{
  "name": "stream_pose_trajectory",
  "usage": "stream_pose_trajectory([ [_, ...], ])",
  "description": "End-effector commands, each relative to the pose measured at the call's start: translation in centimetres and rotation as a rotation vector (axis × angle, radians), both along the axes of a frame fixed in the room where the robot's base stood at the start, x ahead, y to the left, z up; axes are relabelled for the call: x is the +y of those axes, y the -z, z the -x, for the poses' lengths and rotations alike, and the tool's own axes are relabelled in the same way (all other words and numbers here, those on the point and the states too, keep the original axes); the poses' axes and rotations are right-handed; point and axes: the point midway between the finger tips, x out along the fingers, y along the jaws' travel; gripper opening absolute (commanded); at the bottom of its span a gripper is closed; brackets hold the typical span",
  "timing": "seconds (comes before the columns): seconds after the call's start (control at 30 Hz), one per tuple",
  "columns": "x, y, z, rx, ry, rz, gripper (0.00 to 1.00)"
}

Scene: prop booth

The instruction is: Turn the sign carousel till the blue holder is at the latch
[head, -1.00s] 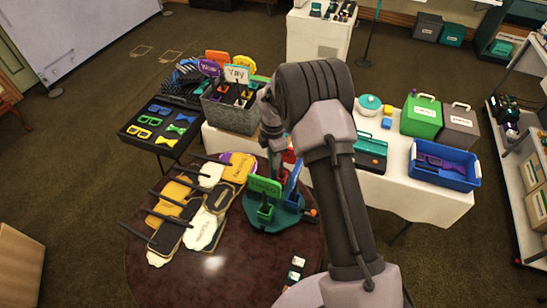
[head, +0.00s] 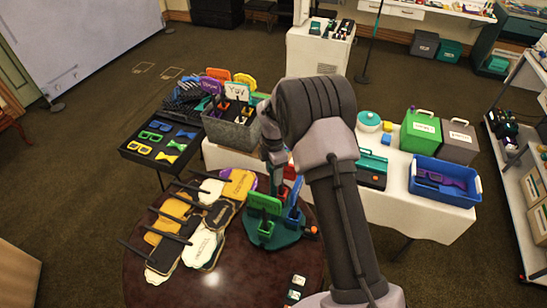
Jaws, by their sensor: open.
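The sign carousel (head: 284,238) has a round teal base and stands on the dark round table. My gripper (head: 277,178) points down just behind the green sign, above the carousel's far side. It is open. Its fingertips are partly hidden, and I cannot tell whether they touch a holder.
Several sign paddles (head: 203,246) with dark handles lie piled left of the carousel. Small cards (head: 295,288) lie at the table's front. Behind stands a white-covered table (head: 420,208) with a blue bin (head: 444,192) and a green box (head: 420,132). The table's front left is bare.

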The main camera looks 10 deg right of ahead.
Motion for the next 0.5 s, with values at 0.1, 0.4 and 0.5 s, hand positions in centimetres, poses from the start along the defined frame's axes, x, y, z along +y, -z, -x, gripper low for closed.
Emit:
stream_pose_trajectory([
  [0.1,0.0,-3.4,-0.1,-0.005,-0.001,0.000,0.51],
  [0.4,0.0,-12.0,-0.1,-0.005,-0.001,0.000,0.51],
  [0.5,0.0,-14.0,-0.1,-0.003,0.001,-0.001,0.51],
])
